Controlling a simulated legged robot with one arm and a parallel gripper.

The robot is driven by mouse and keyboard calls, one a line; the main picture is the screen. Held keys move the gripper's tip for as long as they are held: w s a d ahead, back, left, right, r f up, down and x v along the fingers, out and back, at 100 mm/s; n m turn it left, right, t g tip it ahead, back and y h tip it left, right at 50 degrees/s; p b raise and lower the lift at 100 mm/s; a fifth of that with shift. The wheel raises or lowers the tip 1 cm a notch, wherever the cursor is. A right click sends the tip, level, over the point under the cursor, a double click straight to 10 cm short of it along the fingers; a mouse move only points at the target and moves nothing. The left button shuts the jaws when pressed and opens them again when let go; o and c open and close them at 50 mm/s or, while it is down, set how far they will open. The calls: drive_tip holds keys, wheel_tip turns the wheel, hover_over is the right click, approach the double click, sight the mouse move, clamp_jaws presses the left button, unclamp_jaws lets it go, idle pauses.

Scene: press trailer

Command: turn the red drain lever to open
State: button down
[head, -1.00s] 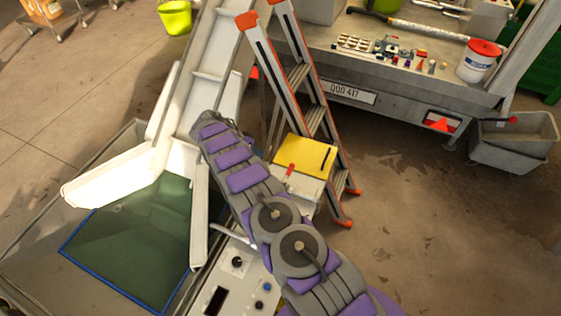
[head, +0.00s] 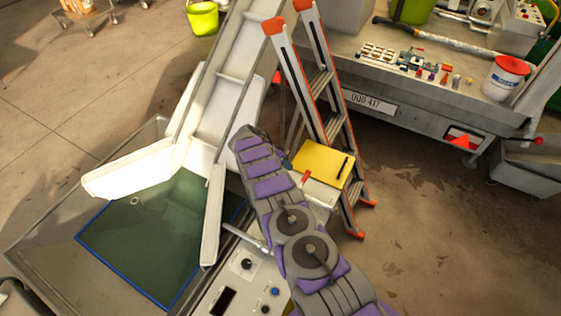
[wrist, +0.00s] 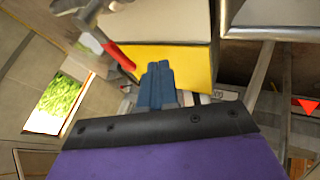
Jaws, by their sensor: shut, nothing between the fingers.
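A short red handle (head: 306,176) shows at the near left corner of a box with a yellow top. A red bar on a grey piece (wrist: 118,55) stands beside a yellow-faced box in the wrist view, left of my fingers. It looks like the same handle; I cannot tell for sure that it is the drain lever. My gripper (wrist: 158,68) is shut and empty, in front of the yellow face and right of the red bar, apart from it in the picture.
The yellow-topped box (head: 322,161) stands against an orange-tipped ladder (head: 322,75). A white chute (head: 215,95) and a blue-edged green basin (head: 150,225) lie left. A control panel (head: 240,285) is near. A trailer (head: 420,115) and grey bin (head: 540,170) stand right; floor between is clear.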

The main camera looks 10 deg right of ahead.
sight(304, 180)
drive_tip(key=shift+x, duration=1.05)
drive_tip(key=shift+s+d+r, duration=0.25)
drive_tip(key=shift+s+d, duration=0.1)
drive_tip(key=shift+d, duration=0.05)
drive_tip(key=shift+s+d+f, duration=0.1)
drive_tip(key=shift+s+d, duration=0.7)
drive_tip(key=shift+d, duration=0.3)
drive_tip(key=shift+d, duration=0.1)
